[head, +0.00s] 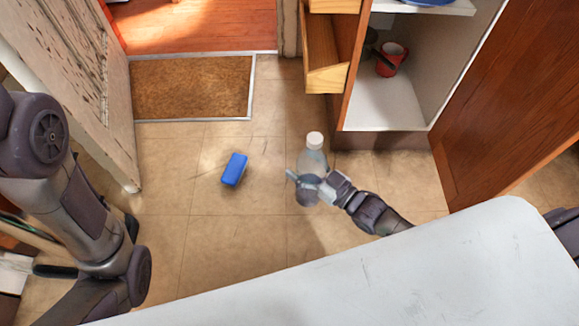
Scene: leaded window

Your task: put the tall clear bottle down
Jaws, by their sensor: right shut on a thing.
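A tall clear bottle (313,160) with a white cap is upright in the middle of the head view. My right gripper (308,181) is shut around its lower middle, with the arm coming in from the lower right. The tiled floor (230,230) shows behind and around the bottle. I cannot tell whether the bottle's base touches the floor. My left arm stands at the left edge, and its gripper does not show clearly.
A blue block (234,169) lies on the floor left of the bottle. A brown doormat (193,87) lies at the upper left. An open cabinet (385,108) holds a red mug (390,60); its drawer (327,75) stands out. A white surface (400,270) fills the lower right.

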